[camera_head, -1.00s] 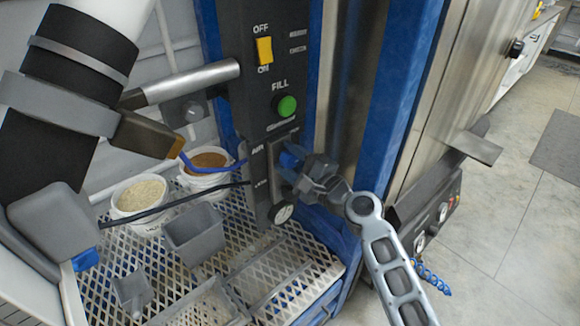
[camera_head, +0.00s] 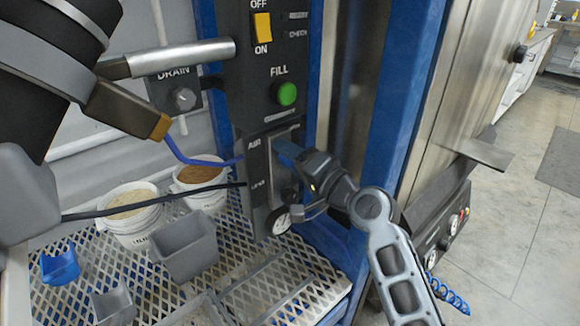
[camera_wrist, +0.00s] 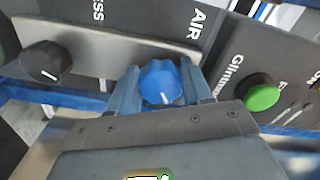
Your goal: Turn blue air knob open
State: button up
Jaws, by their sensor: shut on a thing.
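The blue air knob (camera_wrist: 162,84) sits on a light metal plate beside the label AIR in the wrist view. A white mark on it points down toward my gripper in that view. My gripper (camera_wrist: 160,92) has one finger on each side of the knob and is shut on it. In the head view my gripper (camera_head: 291,160) reaches the control panel (camera_head: 257,195) from the right, below the green FILL button (camera_head: 286,94). It hides most of the knob there.
A black knob (camera_wrist: 46,62) sits on the same plate. A gauge (camera_head: 279,220) is below my gripper. A yellow OFF/ON switch (camera_head: 262,27) is higher up. White buckets (camera_head: 131,230), a grey bin (camera_head: 183,255) and a blue scoop (camera_head: 60,264) are on the mesh shelf at left.

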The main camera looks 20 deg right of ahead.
jog(key=shift+a+f+n+b, duration=0.1)
jog(key=shift+f+n+b, duration=0.1)
jog(key=shift+n+b, duration=0.7)
jog(key=shift+n, duration=0.3)
jog(key=o, duration=1)
jog(key=shift+r, duration=0.1)
jog(key=shift+o, duration=0.2)
jog(key=v, duration=0.8)
